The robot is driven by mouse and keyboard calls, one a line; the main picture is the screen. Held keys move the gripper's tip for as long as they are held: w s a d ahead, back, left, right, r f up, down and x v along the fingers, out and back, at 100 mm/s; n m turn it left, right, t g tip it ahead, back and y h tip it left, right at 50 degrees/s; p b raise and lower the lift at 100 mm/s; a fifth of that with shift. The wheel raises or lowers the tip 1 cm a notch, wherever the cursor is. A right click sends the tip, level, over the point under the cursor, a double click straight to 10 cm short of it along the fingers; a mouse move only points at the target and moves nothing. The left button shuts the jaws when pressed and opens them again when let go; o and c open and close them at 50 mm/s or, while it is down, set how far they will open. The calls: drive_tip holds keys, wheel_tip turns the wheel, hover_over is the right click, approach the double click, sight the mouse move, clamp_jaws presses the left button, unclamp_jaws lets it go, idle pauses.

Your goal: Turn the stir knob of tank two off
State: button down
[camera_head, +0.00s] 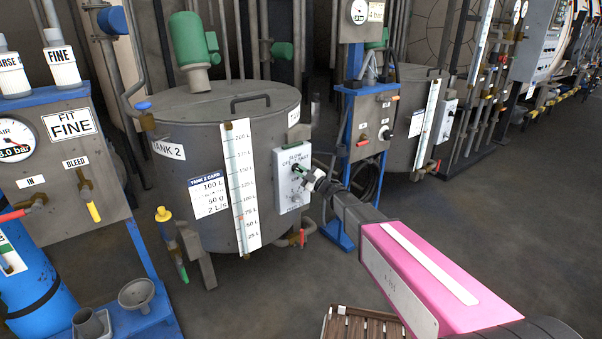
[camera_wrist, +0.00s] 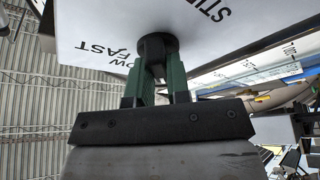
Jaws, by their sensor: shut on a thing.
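Tank 2 (camera_head: 262,140) is a grey drum marked "TANK 2", with a green motor on its lid. A white control panel (camera_head: 282,202) is on its front right, with a label that reads slow, off and fast. My gripper (camera_head: 309,176) reaches the upper part of this panel from the right. In the wrist view its green fingers (camera_wrist: 156,72) are shut on the round black stir knob (camera_wrist: 157,44), beside the printed words "STIR" and "FAST". The fingers partly hide the knob, and I cannot tell which mark it points to.
A white level scale (camera_head: 241,185) and a tank card (camera_head: 209,195) are left of the panel. A blue-framed stand (camera_head: 366,130) is close behind my gripper on the right. A slatted wooden pallet (camera_head: 362,324) lies at the bottom. Open floor (camera_head: 480,220) is at right.

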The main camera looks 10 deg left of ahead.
drive_tip(key=shift+n, duration=0.6)
drive_tip(key=c, duration=1.1)
unclamp_jaws()
drive_tip(key=v, duration=1)
drive_tip(key=shift+s+d, duration=0.1)
drive_tip(key=shift+d, duration=0.35)
